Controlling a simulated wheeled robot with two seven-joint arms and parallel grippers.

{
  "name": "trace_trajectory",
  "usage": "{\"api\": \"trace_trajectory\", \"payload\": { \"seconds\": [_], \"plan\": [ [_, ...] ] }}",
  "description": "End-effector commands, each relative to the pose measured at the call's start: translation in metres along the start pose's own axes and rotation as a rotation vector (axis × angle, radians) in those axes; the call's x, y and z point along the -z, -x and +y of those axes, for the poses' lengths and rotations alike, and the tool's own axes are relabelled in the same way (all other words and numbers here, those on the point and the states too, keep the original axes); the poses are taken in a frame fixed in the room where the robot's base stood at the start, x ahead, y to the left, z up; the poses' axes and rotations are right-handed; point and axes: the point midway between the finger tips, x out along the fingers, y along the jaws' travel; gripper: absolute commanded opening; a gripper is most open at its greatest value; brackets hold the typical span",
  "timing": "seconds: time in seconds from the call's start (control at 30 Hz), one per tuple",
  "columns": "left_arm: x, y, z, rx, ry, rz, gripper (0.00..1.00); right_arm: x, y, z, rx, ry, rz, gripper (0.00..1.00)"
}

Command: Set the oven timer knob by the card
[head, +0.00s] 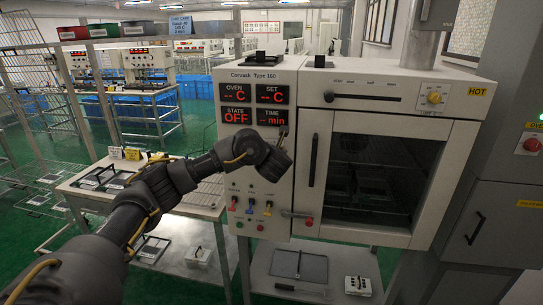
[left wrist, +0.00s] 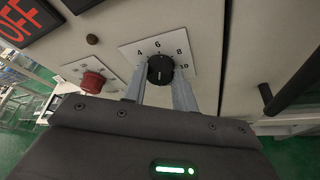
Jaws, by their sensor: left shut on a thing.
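The oven timer knob (left wrist: 160,70) is a black round knob on a white dial plate (left wrist: 130,52) marked 4, 6, 8 and 10 in the left wrist view. My left gripper (left wrist: 160,80) has one finger on each side of it and is shut on it. The knob's pointer direction is too small to tell. In the head view my left gripper (head: 282,150) is at the oven's control panel (head: 246,155) and hides the knob. The TIME display (head: 272,115) shows dashes and "min". My right gripper is not in view.
Small coloured switches (head: 250,207) are below. A table (head: 190,195) stands at the left.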

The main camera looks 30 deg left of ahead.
Motion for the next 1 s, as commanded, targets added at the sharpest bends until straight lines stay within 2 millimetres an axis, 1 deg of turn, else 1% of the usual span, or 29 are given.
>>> {"api": "trace_trajectory", "payload": {
  "seconds": [0.2,0.5,0.8,1.0],
  "plan": [
    [0.002,-0.001,-0.004,-0.079,-0.195,0.0,0.05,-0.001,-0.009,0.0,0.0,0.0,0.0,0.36],
    [0.003,-0.001,-0.006,-0.176,-0.431,0.001,0.05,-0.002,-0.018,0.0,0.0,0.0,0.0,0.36],
    [0.003,-0.001,-0.007,-0.241,-0.587,0.001,0.05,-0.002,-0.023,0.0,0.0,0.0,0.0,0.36],
    [0.004,-0.002,-0.007,-0.261,-0.638,0.002,0.05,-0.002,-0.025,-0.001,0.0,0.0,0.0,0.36]
  ]
}}
